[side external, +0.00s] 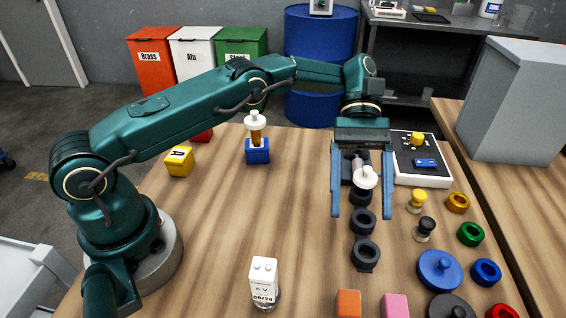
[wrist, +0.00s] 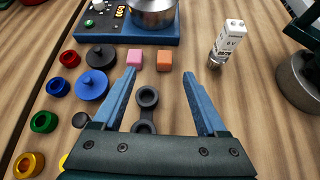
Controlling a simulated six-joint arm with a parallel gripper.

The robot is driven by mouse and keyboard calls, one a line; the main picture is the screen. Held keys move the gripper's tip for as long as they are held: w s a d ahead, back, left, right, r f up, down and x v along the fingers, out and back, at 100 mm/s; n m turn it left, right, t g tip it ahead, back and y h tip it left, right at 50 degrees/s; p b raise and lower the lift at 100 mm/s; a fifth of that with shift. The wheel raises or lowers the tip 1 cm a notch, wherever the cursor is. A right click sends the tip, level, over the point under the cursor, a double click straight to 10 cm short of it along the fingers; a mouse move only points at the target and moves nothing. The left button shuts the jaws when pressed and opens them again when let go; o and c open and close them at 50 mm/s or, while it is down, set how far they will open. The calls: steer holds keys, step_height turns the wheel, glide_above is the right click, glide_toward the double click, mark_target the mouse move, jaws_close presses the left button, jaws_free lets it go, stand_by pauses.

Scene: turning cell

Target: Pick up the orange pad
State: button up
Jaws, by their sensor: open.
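The orange pad (side external: 348,303) is a small block at the front edge of the side view, on the wooden table. In the wrist view the orange pad (wrist: 164,60) shows just past the fingertips, with a pink block (wrist: 134,56) to its left. My gripper (side external: 361,213) is open and empty, its fingers pointing down over the black ringed holder. In the side view it is well behind the orange pad and apart from it. In the wrist view my gripper (wrist: 159,73) has both blue fingers spread wide.
A black ringed holder (side external: 365,253) lies below the fingers. Blue (side external: 439,268) and dark knobbed discs are right of the pads. A blue device with a metal pan (wrist: 152,10) is beyond the pads. Wood left of the holder is clear.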

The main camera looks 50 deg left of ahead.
mark_target(349, 298)
steer(key=f, duration=0.1)
steer(key=s+f, duration=0.1)
steer(key=f, duration=0.1)
steer(key=shift+d+f+g, duration=0.1)
steer(key=shift+f+g, duration=0.2)
steer(key=shift+g, duration=0.1)
steer(key=shift+x, duration=5.95)
steer(key=shift+d+r, duration=0.1)
jaws_close()
